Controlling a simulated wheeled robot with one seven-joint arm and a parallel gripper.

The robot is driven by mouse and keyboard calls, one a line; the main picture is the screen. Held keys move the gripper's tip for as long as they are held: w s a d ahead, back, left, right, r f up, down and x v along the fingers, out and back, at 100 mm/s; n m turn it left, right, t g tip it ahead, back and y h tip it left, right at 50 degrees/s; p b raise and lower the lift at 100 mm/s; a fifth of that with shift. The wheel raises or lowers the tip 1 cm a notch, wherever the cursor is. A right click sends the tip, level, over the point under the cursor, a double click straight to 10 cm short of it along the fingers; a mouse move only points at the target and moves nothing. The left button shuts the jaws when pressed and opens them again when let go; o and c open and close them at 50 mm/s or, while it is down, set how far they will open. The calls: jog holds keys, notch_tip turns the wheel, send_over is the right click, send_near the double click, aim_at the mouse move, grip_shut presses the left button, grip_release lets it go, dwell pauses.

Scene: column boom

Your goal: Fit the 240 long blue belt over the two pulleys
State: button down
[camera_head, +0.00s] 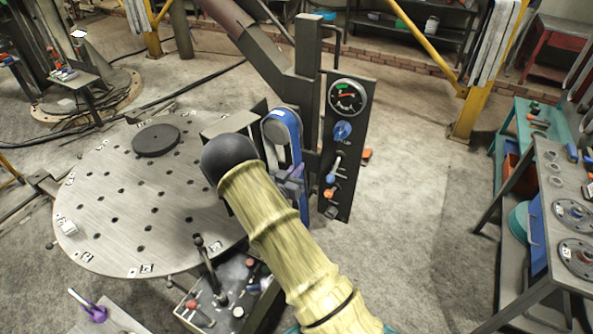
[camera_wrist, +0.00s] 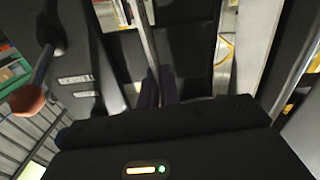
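The blue belt (camera_head: 296,122) curves over the top of a pale upper pulley (camera_head: 278,132) beside the gauge panel. A blue strip runs down behind the purple fingers of my gripper (camera_head: 291,181); I cannot tell if it is all belt. The lower pulley is not clearly visible, and my sleeved arm covers part of that area. My gripper is at the belt's run, below the upper pulley. In the wrist view its dark fingers (camera_wrist: 159,90) stand close together with a narrow gap; whether they clamp the belt is unclear.
A dark panel (camera_head: 345,190) with a gauge (camera_head: 346,97) and knobs stands just right of the pulley. A round perforated table (camera_head: 110,215) with a black disc (camera_head: 156,140) is at left. A control box (camera_head: 228,300) with levers stands below.

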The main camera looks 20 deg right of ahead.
jog(key=c, duration=1.5)
grip_release()
jog(key=shift+c, duration=0.2)
jog(key=shift+o, duration=0.4)
jog(key=shift+o, duration=1.1)
jog(key=shift+a, duration=0.1)
jog(key=v, duration=0.7)
jog(key=shift+b, duration=0.3)
jog(key=shift+r, duration=0.1)
